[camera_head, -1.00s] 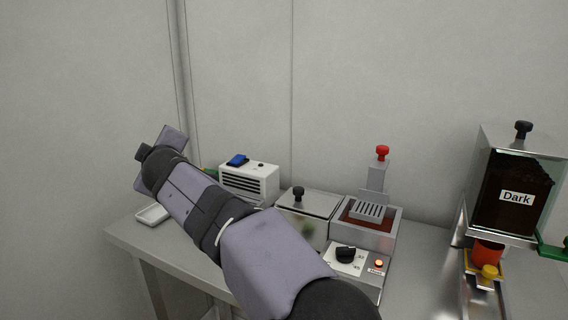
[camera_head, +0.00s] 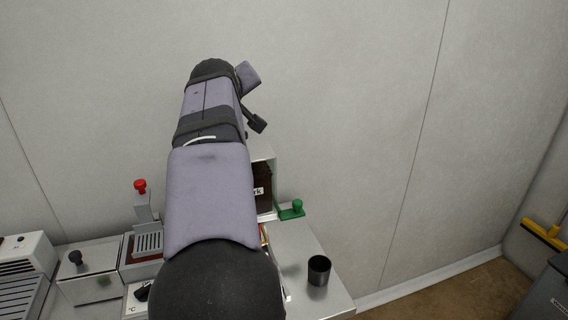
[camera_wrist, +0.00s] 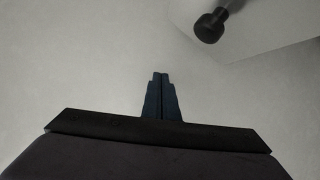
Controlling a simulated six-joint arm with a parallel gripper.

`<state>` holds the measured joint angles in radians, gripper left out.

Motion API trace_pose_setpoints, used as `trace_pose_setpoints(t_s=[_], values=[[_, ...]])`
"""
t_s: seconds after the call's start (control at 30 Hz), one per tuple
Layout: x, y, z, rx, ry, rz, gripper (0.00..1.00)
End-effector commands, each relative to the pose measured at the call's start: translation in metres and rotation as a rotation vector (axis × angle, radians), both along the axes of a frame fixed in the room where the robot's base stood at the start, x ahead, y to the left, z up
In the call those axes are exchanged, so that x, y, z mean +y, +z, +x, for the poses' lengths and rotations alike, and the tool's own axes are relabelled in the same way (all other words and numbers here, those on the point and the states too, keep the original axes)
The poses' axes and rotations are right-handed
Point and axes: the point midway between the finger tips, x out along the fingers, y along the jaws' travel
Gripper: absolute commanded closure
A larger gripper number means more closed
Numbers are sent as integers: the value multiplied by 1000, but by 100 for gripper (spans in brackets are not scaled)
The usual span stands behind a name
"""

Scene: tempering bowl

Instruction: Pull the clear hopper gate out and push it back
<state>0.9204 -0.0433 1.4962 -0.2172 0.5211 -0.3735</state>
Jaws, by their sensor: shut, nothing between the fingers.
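The clear hopper (camera_head: 263,170) with dark contents stands mostly behind my arm in the head view; only its right side and part of its label show. A green tab with a green knob (camera_head: 291,209), which looks like the gate's handle, sticks out to the right at the hopper's base. My gripper (camera_wrist: 160,76) is shut and empty, its blue-black fingertips together in the wrist view. In the head view the gripper end is above the hopper, apart from the green knob. A dark knob (camera_wrist: 210,26) on a pale surface, likely the hopper lid, shows at the wrist view's upper right.
A black cup (camera_head: 319,269) stands on the bench right of the hopper. Left of my arm are a red-knobbed unit (camera_head: 147,240), a lidded metal box (camera_head: 90,272) and a white vented box (camera_head: 22,262). The wall is close behind; the bench ends right of the cup.

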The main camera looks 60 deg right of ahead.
Motion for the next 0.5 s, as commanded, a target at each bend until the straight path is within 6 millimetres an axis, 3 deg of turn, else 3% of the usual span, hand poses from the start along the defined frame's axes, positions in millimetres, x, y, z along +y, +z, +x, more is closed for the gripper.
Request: trace_pose_setpoints(t_s=[0.03,0.2,0.4,0.5], values=[[-18,8,-24,86,-25,16,100],[-54,-11,-96,360,-41,87,100],[-69,-35,-168,591,18,231,100],[-67,-47,-191,654,75,314,100]])
